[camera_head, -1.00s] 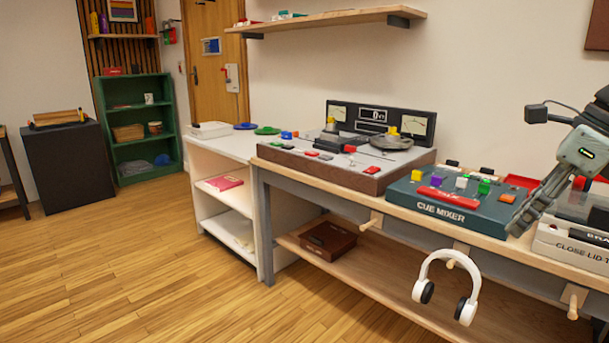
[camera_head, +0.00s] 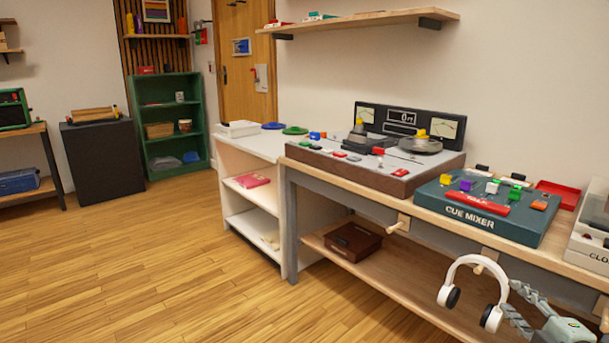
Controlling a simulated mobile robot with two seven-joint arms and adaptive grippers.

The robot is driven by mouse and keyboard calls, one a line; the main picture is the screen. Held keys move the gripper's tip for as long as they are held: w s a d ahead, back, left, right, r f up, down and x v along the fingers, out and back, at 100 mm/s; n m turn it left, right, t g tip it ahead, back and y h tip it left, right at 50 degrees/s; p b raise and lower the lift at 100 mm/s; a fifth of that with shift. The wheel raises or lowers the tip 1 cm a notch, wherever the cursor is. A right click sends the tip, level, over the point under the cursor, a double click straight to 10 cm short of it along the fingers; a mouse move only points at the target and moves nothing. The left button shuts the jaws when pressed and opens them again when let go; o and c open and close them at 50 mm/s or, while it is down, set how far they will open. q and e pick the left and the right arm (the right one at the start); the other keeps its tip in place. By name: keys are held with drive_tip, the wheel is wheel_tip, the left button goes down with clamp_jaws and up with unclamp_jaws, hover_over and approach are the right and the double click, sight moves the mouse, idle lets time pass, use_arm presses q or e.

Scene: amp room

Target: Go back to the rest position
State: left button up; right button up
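My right gripper (camera_head: 508,296) is at the bottom right of the head view, low in front of the bench. Its two grey fingers point left and stand apart, with nothing seen between them. They show close beside the white headphones (camera_head: 466,262), which hang from a wooden peg under the bench edge; I cannot tell whether they touch. My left gripper is out of view.
The wooden bench (camera_head: 400,204) carries a cue mixer (camera_head: 478,215), a meter console (camera_head: 375,178) and a lidded case at the right edge. A white shelf unit (camera_head: 232,158) stands left of it. The wooden floor (camera_head: 150,260) at left is clear.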

drive_tip(key=s+f+m+g+h, duration=0.35)
drive_tip(key=s+f+m, duration=0.35)
drive_tip(key=f, duration=0.5)
drive_tip(key=s+a+f+m+g+y, duration=0.2)
drive_tip(key=s+a+f+m+g, duration=0.5)
drive_tip(key=s+a+f, duration=0.8)
drive_tip(key=s+f+g, duration=0.1)
drive_tip(key=s+g, duration=0.1)
drive_tip(key=s, duration=0.1)
drive_tip(key=shift+s+a+f+y, duration=0.2)
drive_tip(key=shift+a+f+y, duration=0.05)
drive_tip(key=shift+a+y, duration=0.1)
drive_tip(key=shift+g, duration=0.35)
